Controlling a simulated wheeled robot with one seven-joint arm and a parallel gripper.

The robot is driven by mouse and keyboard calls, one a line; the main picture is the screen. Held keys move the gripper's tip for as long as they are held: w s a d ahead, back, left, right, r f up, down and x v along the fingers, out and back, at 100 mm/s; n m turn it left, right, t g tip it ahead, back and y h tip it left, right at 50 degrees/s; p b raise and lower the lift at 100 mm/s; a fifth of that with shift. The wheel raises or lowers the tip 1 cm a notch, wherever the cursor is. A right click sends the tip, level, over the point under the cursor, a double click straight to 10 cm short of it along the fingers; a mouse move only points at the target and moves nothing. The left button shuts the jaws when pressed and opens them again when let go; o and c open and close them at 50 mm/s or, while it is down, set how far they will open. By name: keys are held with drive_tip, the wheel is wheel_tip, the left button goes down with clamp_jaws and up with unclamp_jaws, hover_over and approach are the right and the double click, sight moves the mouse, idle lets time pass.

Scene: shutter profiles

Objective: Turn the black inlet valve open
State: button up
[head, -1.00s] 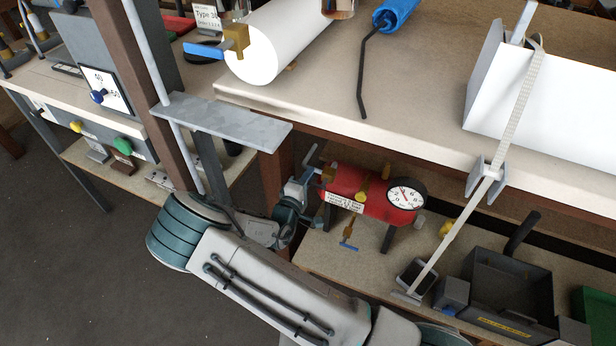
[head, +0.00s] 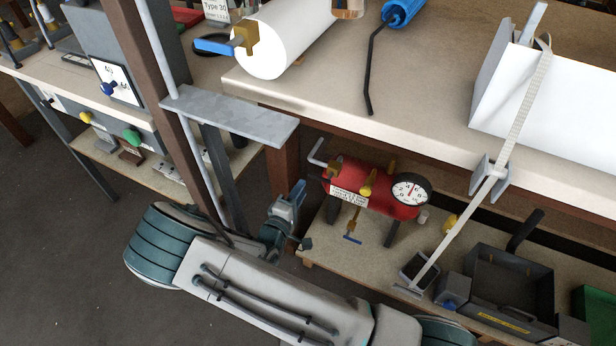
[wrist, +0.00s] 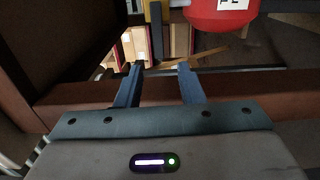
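The red tank (head: 345,207) stands on the low shelf under the bench, with a white label and a round gauge (head: 411,189). At its left end is a brass valve (head: 333,169) with a bent lever (head: 317,152). The lever looks grey here, so I cannot be sure it is the black inlet valve. My gripper (head: 299,190) is just left of the tank, below the lever and apart from it. In the wrist view my gripper (wrist: 160,67) is open with nothing held between its fingers. The red tank (wrist: 222,14) shows at the top right.
A blue-handled valve (head: 352,238) hangs under the tank. A brown bench post (head: 282,180) stands close left of my gripper. The bench top (head: 430,110) overhangs the shelf. A dark grey bin (head: 500,285) sits to the right on the shelf.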

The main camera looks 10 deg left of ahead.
drive_tip(key=shift+v, duration=2.35)
